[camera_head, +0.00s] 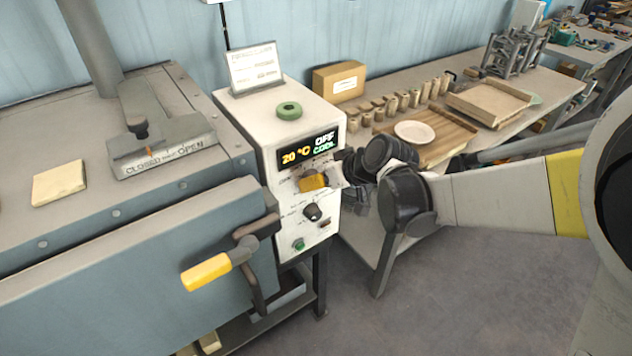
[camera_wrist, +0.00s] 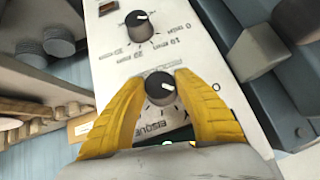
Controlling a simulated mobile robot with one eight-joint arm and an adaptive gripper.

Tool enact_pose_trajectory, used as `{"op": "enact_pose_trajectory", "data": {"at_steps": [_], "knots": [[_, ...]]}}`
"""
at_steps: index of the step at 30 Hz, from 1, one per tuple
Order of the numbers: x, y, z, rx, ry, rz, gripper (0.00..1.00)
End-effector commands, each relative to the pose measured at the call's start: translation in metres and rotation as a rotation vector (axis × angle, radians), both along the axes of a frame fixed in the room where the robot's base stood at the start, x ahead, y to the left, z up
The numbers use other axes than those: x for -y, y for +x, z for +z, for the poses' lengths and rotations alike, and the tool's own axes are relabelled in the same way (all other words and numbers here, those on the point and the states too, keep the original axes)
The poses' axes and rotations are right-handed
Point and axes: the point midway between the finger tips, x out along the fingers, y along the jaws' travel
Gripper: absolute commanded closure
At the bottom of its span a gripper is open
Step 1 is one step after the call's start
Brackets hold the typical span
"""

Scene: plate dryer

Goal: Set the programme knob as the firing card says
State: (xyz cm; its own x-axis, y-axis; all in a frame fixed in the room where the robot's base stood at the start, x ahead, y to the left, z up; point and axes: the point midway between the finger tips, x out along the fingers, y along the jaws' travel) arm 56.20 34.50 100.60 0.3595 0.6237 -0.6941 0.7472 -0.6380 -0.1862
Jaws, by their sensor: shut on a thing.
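The programme knob (camera_wrist: 159,88) is dark and round, with a white pointer mark toward the right in the wrist view. Labels surround it; "BISQUE" shows below it, and others are partly covered. My gripper (camera_wrist: 158,84) has its yellow fingers on both sides of this knob, shut on it. In the head view my gripper (camera_head: 314,182) is at the control box front, hiding the knob. The firing card (camera_head: 255,68) stands on top of the control box; its lines are too small to read. The display (camera_head: 311,149) reads 20 °C, OFF, COOL.
A timer knob (camera_head: 312,212) with minute marks sits below the programme knob, with a green button (camera_head: 299,244) lower down. The kiln door handle (camera_head: 205,272) juts out left. A green ring (camera_head: 289,110) lies on the box. A bench holding pots and a plate (camera_head: 414,132) stands right.

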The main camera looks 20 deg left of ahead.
Motion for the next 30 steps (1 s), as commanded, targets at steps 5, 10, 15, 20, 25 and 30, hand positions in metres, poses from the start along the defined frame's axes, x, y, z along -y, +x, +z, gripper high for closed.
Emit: {"op": "enact_pose_trajectory", "data": {"at_steps": [5,10,15,20,25,30], "knots": [[0.0008,0.0017,-0.0018,-0.120,0.103,-0.001,0.93],[0.0009,0.0018,-0.0026,-0.243,0.209,-0.001,0.93],[0.0007,0.0014,-0.0032,-0.366,0.315,-0.001,0.93],[0.0006,0.0013,-0.0038,-0.482,0.413,0.000,0.93],[0.0003,0.0010,-0.0041,-0.602,0.516,0.002,0.93],[-0.0001,0.0007,-0.0040,-0.713,0.609,0.002,0.93]]}}
